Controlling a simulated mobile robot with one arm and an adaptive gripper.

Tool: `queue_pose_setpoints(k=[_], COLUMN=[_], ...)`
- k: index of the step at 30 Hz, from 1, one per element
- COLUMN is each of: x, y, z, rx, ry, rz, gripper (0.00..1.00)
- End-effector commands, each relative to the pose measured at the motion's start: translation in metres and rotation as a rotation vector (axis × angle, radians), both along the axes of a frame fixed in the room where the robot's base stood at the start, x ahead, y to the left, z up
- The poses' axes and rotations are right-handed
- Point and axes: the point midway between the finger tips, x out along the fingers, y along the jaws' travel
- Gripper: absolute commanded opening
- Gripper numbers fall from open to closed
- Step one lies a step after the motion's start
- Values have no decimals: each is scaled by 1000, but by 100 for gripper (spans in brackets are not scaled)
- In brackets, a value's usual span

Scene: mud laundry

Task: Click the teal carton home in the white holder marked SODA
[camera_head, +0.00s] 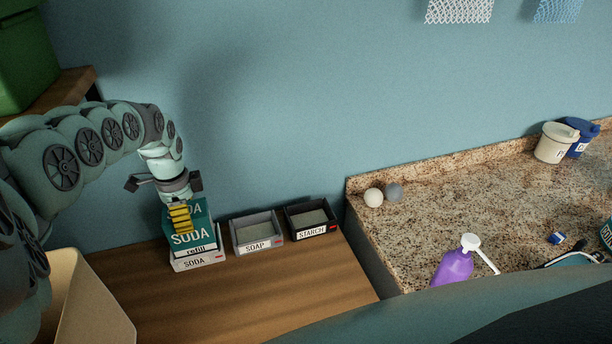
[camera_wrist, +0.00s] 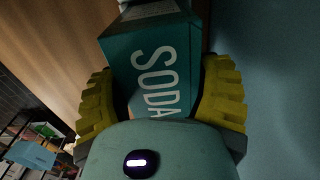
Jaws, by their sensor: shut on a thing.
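The teal carton (camera_head: 193,236), lettered SODA and refill, stands upright at the white holder marked SODA (camera_head: 199,262). Its lower end appears to be within the holder's walls; I cannot tell whether it is fully seated. My gripper (camera_head: 180,217) is shut on the carton from above, with a yellow ribbed finger across its face. In the wrist view the carton (camera_wrist: 155,65) sits between both yellow fingers of my gripper (camera_wrist: 163,95). The holder is not clear in the wrist view.
A grey holder marked SOAP (camera_head: 257,247) and a black one marked STARCH (camera_head: 312,230) stand empty to the right on the wooden surface (camera_head: 270,295). A granite counter (camera_head: 420,225) rises further right, with a purple bottle (camera_head: 454,267). A cream bin (camera_head: 90,305) is at front left.

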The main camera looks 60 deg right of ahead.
Motion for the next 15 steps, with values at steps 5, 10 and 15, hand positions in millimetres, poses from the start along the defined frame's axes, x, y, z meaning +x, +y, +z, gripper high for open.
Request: queue_pose_setpoints(k=[5, 10, 15], x=[1, 1, 1], y=[0, 0, 0], z=[-2, -4, -7], rx=[-1, -1, -1], ry=[-2, -2, -2], rz=[1, 2, 2], gripper=[25, 25, 25])
